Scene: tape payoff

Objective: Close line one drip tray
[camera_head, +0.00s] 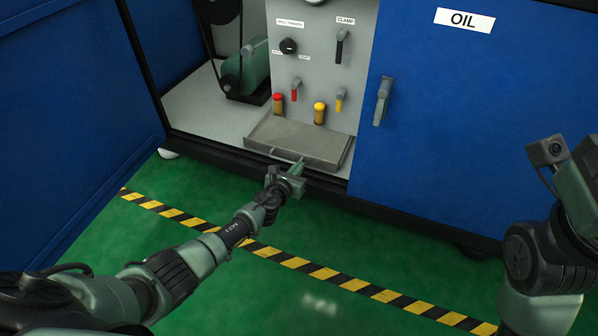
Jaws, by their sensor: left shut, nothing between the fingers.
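The drip tray (299,140) is a grey metal tray at the foot of the grey panel, below the valves. It sticks out a little from the cabinet's front. I cannot tell how far it is slid out. My left gripper (297,167) is shut and empty, at the tray's front edge near its middle. Whether it touches the tray is hard to tell. My right arm shows at the right edge, but its gripper's fingers are not in view.
The grey panel (318,60) above the tray carries a knob, levers and red and yellow fittings. A blue door marked OIL (470,110) is shut on the right. A green motor (247,70) sits left. Yellow-black floor tape (300,264) crosses open green floor.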

